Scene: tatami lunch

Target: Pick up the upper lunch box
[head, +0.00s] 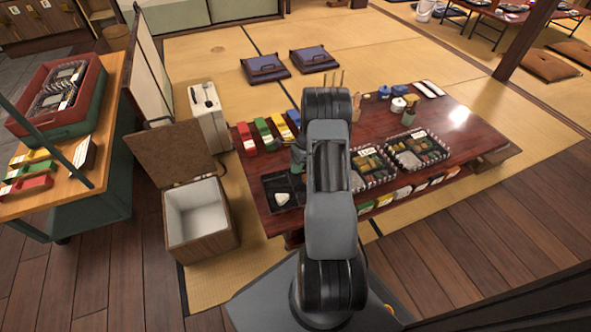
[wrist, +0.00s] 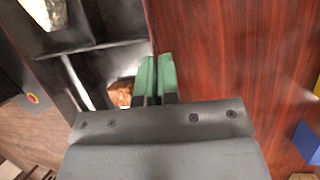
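Two lunch boxes with checkered rims lie in the red crate at the left in the head view: the upper one (head: 68,74) is farther back, the other (head: 50,100) nearer. Two similar filled boxes stand on the low table, one nearer my arm (head: 371,164) and one to its right (head: 418,149). I cannot tell if any are stacked. My gripper (wrist: 158,65) shows two green fingers almost together, with nothing visible between them. It is over the edge of a black divided tray (wrist: 85,50) beside the red-brown tabletop. In the head view my arm hides part of the table.
The red crate (head: 47,118) sits on a wooden cart (head: 110,100). The black tray (head: 268,190) holds a white piece. Red, green, yellow and blue packs (head: 264,134) line the table's back left. An open cooler (head: 203,240) stands left of the table. The floor at right is clear.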

